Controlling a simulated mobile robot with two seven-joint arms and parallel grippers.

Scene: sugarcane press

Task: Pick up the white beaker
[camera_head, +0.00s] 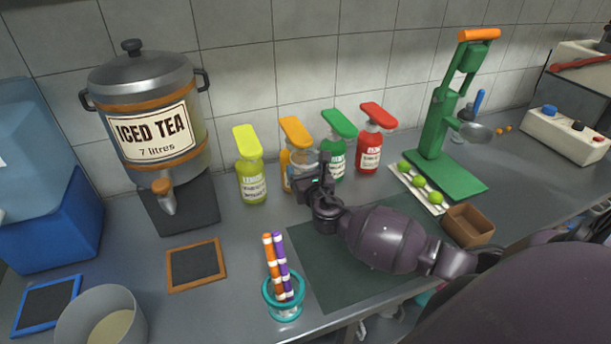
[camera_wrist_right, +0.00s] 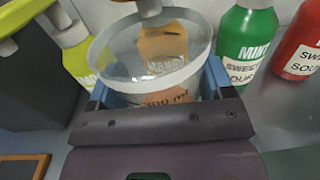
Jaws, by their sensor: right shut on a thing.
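The white beaker (camera_wrist_right: 150,62) is see-through with a pale rim and fills the middle of the right wrist view. Part of its printed volume mark shows on its side. My right gripper (camera_wrist_right: 155,92) is shut on it, with a blue finger on either side. In the head view the beaker (camera_head: 303,160) is small and partly hidden by my right gripper (camera_head: 312,184), in front of the orange mango bottle (camera_head: 291,138). I cannot tell whether its base touches the counter. My left gripper is not in view.
Yellow (camera_head: 251,175), green (camera_head: 337,150) and red (camera_head: 370,148) bottles stand along the wall. A cup with striped straws (camera_head: 284,300) stands at the front. The iced tea dispenser (camera_head: 150,110) is at left; a green press (camera_head: 440,125) is at right.

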